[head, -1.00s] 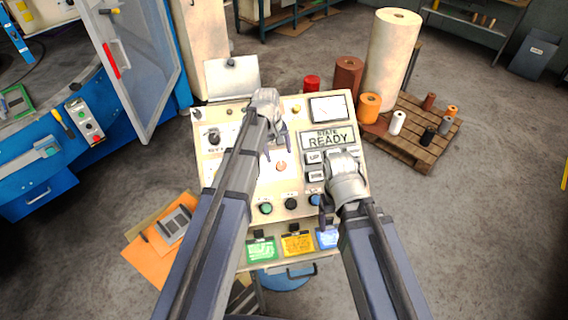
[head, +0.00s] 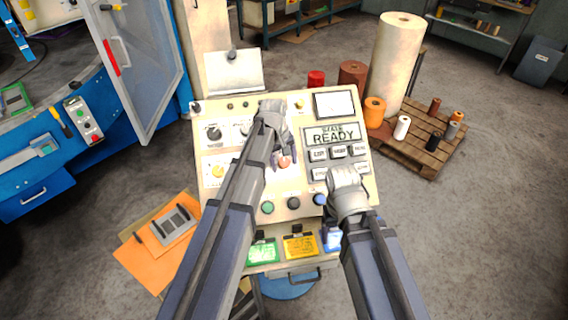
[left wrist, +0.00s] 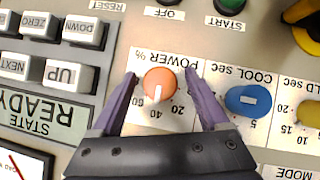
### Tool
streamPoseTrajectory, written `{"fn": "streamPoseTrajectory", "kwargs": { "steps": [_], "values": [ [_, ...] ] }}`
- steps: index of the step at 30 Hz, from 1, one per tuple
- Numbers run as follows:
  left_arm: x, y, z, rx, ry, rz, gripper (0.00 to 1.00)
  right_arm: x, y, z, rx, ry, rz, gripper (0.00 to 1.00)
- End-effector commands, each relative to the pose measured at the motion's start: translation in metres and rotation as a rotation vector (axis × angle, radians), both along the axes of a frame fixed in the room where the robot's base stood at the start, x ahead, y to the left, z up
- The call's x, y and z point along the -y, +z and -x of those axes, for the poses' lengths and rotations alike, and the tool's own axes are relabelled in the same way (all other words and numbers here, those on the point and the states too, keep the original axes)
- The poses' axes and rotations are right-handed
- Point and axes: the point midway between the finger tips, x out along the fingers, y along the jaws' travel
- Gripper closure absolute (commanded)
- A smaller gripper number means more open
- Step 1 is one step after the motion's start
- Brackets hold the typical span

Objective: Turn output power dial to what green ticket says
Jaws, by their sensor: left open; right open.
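The orange-red power dial (left wrist: 160,83) shows in the left wrist view under the label "POWER %", which appears upside down. Its white pointer mark lies near the 40 and 20 figures. My left gripper (left wrist: 161,76) is open with one purple finger on each side of the dial. I cannot tell if they touch it. In the head view the dial (head: 284,162) is partly hidden by the left gripper (head: 280,155). The green ticket (head: 262,251) hangs at the panel's front edge; its writing is too small to read. My right gripper (head: 332,215) is open over the panel's right side.
A yellow ticket (head: 299,246) and a blue ticket (head: 333,240) hang beside the green one. A blue cool dial (left wrist: 248,100) sits close to the left gripper's finger. The display (head: 334,135) reads "READY". Buttons (head: 338,152) lie below it.

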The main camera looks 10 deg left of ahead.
Motion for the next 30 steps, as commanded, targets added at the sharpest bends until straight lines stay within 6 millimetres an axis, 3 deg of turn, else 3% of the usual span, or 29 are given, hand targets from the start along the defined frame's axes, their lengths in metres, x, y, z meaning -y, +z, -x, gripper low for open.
{"fn": "streamPoseTrajectory", "kwargs": {
  "steps": [2, 21, 30],
  "values": [
    [0.0000, 0.0002, 0.0000, 0.000, 0.000, 0.000, 0.27, 0.0000, 0.0002, 0.0000, 0.000, 0.000, 0.000, 0.22],
    [-0.0001, 0.0001, 0.0001, 0.000, 0.000, 0.000, 0.99, 0.0000, 0.0001, 0.0000, 0.000, 0.000, 0.000, 0.22],
    [0.0003, 0.0002, -0.0004, -0.005, -0.020, -0.012, 1.00, 0.0000, 0.0005, 0.0001, 0.000, 0.000, 0.000, 0.22]
  ]
}}
